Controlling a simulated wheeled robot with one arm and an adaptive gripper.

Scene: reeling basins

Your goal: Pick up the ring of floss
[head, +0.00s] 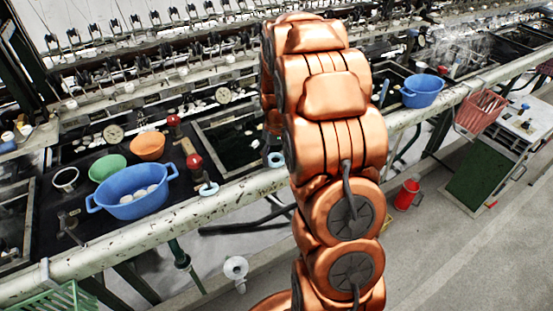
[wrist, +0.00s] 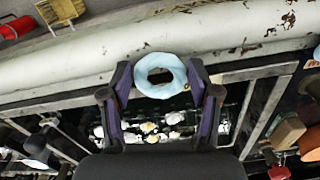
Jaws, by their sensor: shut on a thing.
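A pale blue ring of floss (wrist: 160,60) sits between the two fingertips of my gripper (wrist: 161,76) in the wrist view. The fingers are closed on its left and right sides, and its hole faces the camera. In the head view, the ring's edge (head: 276,159) shows just left of my arm, near the white rail. My gripper is hidden behind my arm there. A second pale blue ring (head: 209,188) lies at the rail's inner edge, farther left.
A basin with pale cocoons (wrist: 150,130) lies beyond the ring in the wrist view. The worn white rail (head: 235,198) runs along the front. A blue tub (head: 125,209), green bowl (head: 107,167), orange bowl (head: 147,146) and red-knobbed handle (head: 194,162) stand left of my arm.

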